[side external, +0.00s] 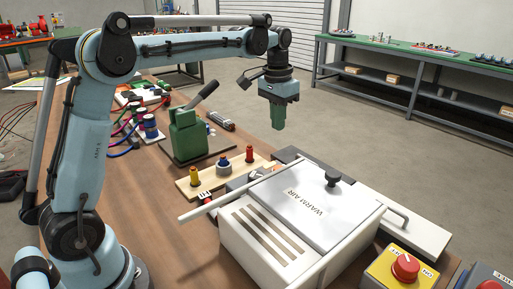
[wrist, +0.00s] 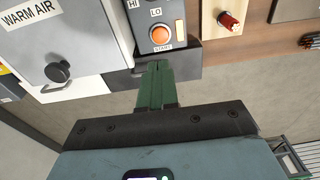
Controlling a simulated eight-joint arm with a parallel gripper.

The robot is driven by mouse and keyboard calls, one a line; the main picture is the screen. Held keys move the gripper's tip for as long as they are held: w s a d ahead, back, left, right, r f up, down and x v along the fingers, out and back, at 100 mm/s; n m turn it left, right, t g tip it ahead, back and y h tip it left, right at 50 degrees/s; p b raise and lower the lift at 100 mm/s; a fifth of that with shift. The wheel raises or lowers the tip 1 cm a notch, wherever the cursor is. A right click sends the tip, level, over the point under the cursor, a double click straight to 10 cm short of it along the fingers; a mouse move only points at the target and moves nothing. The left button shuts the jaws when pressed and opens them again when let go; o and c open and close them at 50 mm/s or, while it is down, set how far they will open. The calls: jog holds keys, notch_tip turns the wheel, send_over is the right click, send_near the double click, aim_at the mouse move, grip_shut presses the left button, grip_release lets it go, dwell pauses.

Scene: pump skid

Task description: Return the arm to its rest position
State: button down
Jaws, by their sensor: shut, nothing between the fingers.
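My gripper (side external: 278,118) hangs pointing down at the end of the raised arm in the side external view. Its green fingers are shut together with nothing between them. In the wrist view the shut fingers (wrist: 157,82) lie over the dark edge of a grey control box. The gripper appears well above the bench and touches nothing that I can see.
A white WARM AIR box (side external: 310,205) with a black-knobbed lid stands on the wooden bench below my gripper. Behind it are a green lever press (side external: 187,135) and a board with coloured knobs (side external: 222,172). A yellow box with a red button (side external: 404,266) is at front right. The air around my gripper is clear.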

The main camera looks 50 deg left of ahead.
jog(key=s+d+t, duration=0.1)
jog(key=s, duration=0.3)
jog(key=s+d+t, duration=0.2)
jog(key=s, duration=0.3)
jog(key=s+d+f+t, duration=0.1)
jog(key=s+d, duration=0.1)
jog(key=s, duration=0.3)
jog(key=shift+d+t, duration=0.25)
jog(key=shift+t, duration=0.95)
jog(key=s+f, duration=0.2)
jog(key=s+d+f, duration=0.1)
jog(key=s+f, duration=0.1)
jog(key=shift+s+d+f, duration=0.1)
jog(key=shift+s+d, duration=0.05)
jog(key=shift+s, duration=0.2)
